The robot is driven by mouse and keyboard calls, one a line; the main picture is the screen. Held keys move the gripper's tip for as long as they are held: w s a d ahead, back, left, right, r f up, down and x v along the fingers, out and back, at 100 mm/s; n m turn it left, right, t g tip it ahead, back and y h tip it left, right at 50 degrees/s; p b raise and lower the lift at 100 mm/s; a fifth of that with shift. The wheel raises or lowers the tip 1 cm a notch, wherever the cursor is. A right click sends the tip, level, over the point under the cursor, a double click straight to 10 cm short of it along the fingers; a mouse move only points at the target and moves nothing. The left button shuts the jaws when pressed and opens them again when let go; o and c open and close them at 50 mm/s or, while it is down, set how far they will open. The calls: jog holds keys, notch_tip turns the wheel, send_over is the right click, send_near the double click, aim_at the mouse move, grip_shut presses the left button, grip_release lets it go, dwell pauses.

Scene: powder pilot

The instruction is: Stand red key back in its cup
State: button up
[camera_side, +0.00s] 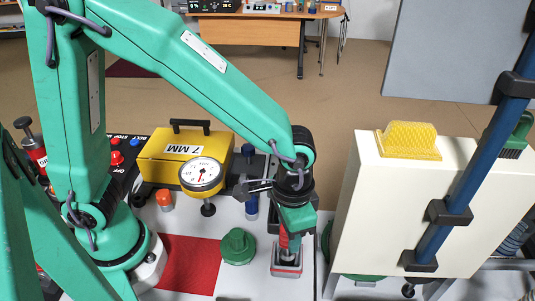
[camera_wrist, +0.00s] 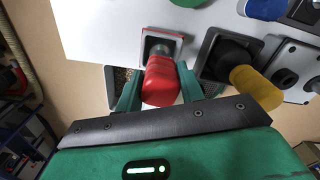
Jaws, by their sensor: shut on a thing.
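The red key (camera_side: 284,238) is a short upright red cylinder below my wrist; the wrist view shows its rounded red top (camera_wrist: 162,84). My gripper (camera_side: 294,226) is shut on it, with a green finger on each side in the wrist view (camera_wrist: 158,88). The cup with a red-and-white square rim (camera_side: 287,271) is directly under the key, and it also shows in the wrist view (camera_wrist: 178,38). The key's lower end lines up with the cup's opening. I cannot tell how deep it sits. The fingers hide part of the key.
A yellow key (camera_wrist: 257,88) stands in a dark cup (camera_wrist: 212,67) close beside. A green knob (camera_side: 238,247) and red patch (camera_side: 190,265) lie left. A cream cabinet (camera_side: 395,215) and blue pole (camera_side: 480,160) limit the right.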

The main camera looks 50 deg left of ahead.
jog(key=shift+f, duration=0.6)
jog(key=o, duration=1.3)
jog(key=shift+o, duration=0.2)
jog(key=shift+r, duration=3.9)
jog(key=shift+a+r, duration=0.1)
jog(key=shift+a, duration=0.05)
